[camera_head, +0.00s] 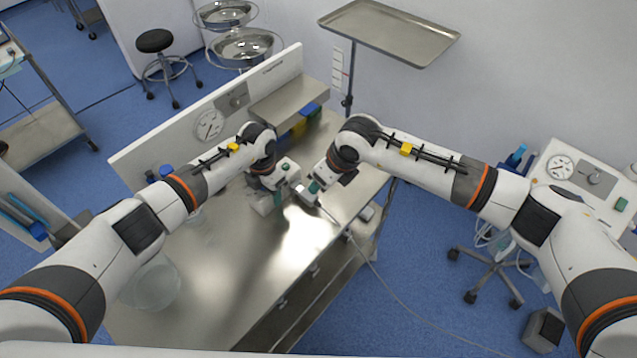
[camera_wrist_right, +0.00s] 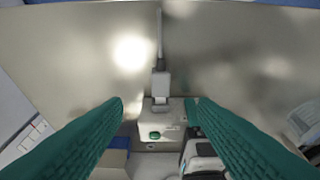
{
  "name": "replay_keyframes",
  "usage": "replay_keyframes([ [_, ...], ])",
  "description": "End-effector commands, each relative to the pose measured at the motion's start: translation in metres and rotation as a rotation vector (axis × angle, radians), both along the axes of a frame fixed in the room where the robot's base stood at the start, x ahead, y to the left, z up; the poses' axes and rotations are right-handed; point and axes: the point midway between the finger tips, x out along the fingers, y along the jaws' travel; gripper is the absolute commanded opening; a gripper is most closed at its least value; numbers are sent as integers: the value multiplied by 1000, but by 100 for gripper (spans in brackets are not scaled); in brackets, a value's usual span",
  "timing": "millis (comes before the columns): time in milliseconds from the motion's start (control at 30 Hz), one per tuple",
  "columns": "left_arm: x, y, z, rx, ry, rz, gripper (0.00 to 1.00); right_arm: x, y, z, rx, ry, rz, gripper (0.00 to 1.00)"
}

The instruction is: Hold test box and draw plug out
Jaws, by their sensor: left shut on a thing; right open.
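The test box (camera_wrist_right: 160,133) is a pale block with a green button, low in the middle of the right wrist view. A grey plug (camera_wrist_right: 160,86) sits in its far side, with a cable running away from it. My left gripper (camera_head: 279,198) is shut on the test box above the steel table; its wrist shows beside the box in the right wrist view. My right gripper (camera_head: 313,188) is open close to the box. Its teal fingers (camera_wrist_right: 155,112) stand on either side of the box and plug, with gaps. In the head view the grippers hide much of the box.
The steel table (camera_head: 235,270) has bare room toward its front. A clear bowl (camera_head: 150,288) stands at its front left. A back panel with a gauge (camera_head: 209,125) and a raised shelf (camera_head: 290,100) bound the far side. A cable (camera_head: 385,285) hangs over the right edge.

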Motion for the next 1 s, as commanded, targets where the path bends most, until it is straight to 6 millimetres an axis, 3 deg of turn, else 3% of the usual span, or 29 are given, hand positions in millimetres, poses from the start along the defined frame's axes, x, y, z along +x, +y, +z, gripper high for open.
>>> replay_keyframes([
  [500, 0, 0, 1, -1, -2, 0, 22, 21, 27, -83, 1, 5, -6, 53],
  [700, 0, 0, 1, -1, -2, 0, 22, 25, 32, -100, 2, 5, -4, 53],
  [1000, 1, 0, 1, -1, -2, 0, 22, 27, 34, -105, 2, 4, -5, 53],
])
